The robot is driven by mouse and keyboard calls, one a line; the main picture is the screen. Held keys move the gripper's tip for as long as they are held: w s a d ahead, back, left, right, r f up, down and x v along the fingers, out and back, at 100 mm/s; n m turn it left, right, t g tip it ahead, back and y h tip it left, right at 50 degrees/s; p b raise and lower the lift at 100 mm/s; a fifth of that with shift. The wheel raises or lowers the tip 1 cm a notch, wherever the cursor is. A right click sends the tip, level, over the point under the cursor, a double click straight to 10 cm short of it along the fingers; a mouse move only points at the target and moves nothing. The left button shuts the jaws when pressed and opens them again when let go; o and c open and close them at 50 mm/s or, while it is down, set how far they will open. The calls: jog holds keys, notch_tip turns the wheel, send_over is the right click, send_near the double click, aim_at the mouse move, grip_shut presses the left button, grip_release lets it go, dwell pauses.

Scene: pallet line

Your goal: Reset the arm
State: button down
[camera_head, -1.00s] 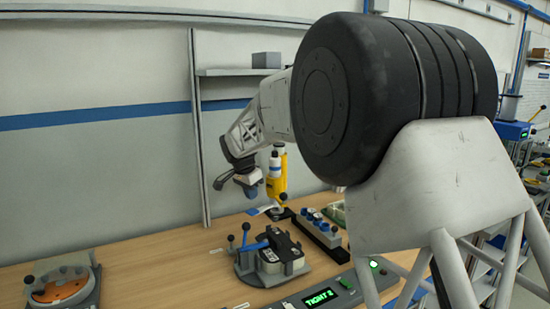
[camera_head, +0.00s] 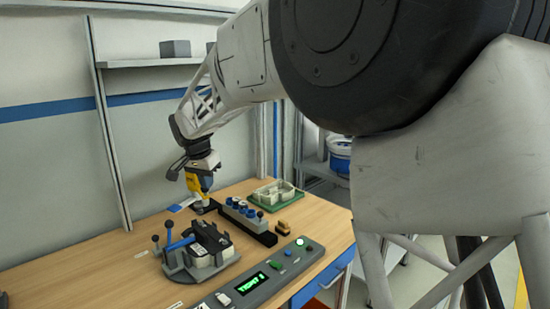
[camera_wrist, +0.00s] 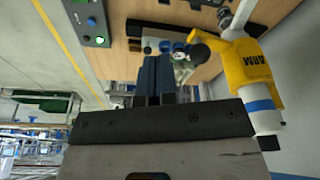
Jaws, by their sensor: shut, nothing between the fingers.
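My gripper (camera_head: 201,163) hangs in the air above the back of the wooden table in the head view. In the wrist view its two dark fingers (camera_wrist: 154,82) lie close together with nothing between them. A yellow upright tool (camera_head: 199,185) stands behind or beside the gripper in the head view, partly hidden by it. In the wrist view the yellow tool (camera_wrist: 252,66) is to the right of the fingers, and no contact shows.
A clamp fixture with a blue handle (camera_head: 180,243) sits on the table (camera_head: 145,285). A rack of blue-topped parts (camera_head: 240,212), a green tray (camera_head: 292,198) and a control panel with a green display (camera_head: 280,265) stand nearby. A wall shelf (camera_head: 150,62) is behind.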

jog(key=s+d+r+n, duration=0.1)
jog(key=s+d+r, duration=0.1)
jog(key=s+d, duration=0.9)
jog(key=s+d+r+n, duration=0.15)
jog(key=s+d, duration=0.55)
jog(key=d, duration=0.8)
jog(key=s+d+f, duration=0.2)
jog(key=s+d, duration=0.2)
jog(key=s, duration=0.4)
jog(key=s+d+f+n, duration=0.1)
jog(key=s+d+f, duration=0.2)
jog(key=s, duration=0.6)
jog(key=s+d+f+n, duration=0.1)
jog(key=s+d+f, duration=0.2)
jog(key=s+d, duration=0.3)
jog(key=s, duration=0.2)
jog(key=shift+s+f+y, duration=0.15)
jog(key=shift+s+y, duration=0.15)
jog(key=shift+y, duration=0.1)
jog(key=c, duration=1.8)
grip_release()
jog(key=shift+d, duration=0.1)
